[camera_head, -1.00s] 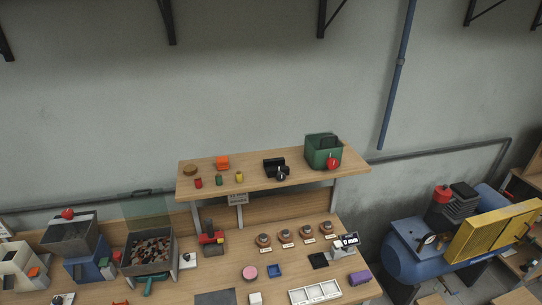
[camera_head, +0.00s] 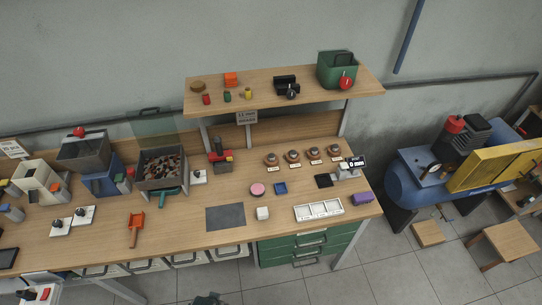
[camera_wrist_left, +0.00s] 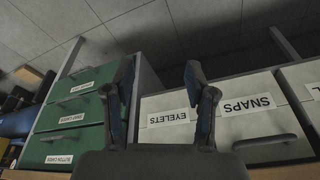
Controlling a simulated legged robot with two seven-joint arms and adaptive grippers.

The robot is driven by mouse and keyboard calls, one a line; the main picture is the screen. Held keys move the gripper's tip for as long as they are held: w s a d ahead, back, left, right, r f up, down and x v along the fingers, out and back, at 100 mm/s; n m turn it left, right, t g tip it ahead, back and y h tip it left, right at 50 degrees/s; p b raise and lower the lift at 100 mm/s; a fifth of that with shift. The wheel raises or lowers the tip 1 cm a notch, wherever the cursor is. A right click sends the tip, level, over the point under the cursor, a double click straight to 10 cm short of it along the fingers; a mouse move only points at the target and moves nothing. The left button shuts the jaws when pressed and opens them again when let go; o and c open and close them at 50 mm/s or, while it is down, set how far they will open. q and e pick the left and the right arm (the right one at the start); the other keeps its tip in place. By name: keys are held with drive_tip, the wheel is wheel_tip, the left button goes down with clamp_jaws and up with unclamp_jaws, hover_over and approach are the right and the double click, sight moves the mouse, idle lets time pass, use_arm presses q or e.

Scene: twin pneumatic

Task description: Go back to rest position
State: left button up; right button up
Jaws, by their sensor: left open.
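My left gripper (camera_wrist_left: 161,85) is open in the left wrist view, its two dark fingers spread apart with nothing between them. Behind it are the white drawers (camera_wrist_left: 222,110) labelled EYELETS and SNAPS and the green drawer cabinet (camera_wrist_left: 75,120), all upside down in that view. In the head view, a small dark part shows at the bottom edge; I cannot tell which part of me it is. My right gripper is not in view.
The wooden workbench (camera_head: 180,238) carries a bin of small parts (camera_head: 162,166), an orange scoop (camera_head: 136,228), a grey mat (camera_head: 225,217) and a white tray (camera_head: 319,210). A shelf (camera_head: 270,101) stands above. A blue compressor (camera_head: 405,185) and a stool (camera_head: 510,243) are at right.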

use_arm(q)
drive_tip(key=s+a+f+g+b, duration=0.1)
drive_tip(key=s+f, duration=0.3)
drive_tip(key=f, duration=0.7)
drive_tip(key=s+f+b, duration=0.1)
drive_tip(key=s+f, duration=0.4)
drive_tip(key=f, duration=0.5)
drive_tip(key=s+a+f+b, duration=0.1)
drive_tip(key=s+a+f, duration=0.1)
drive_tip(key=s+f, duration=0.7)
drive_tip(key=s, duration=0.2)
drive_tip(key=shift+s+a+g, duration=0.25)
drive_tip(key=shift+s+g, duration=0.15)
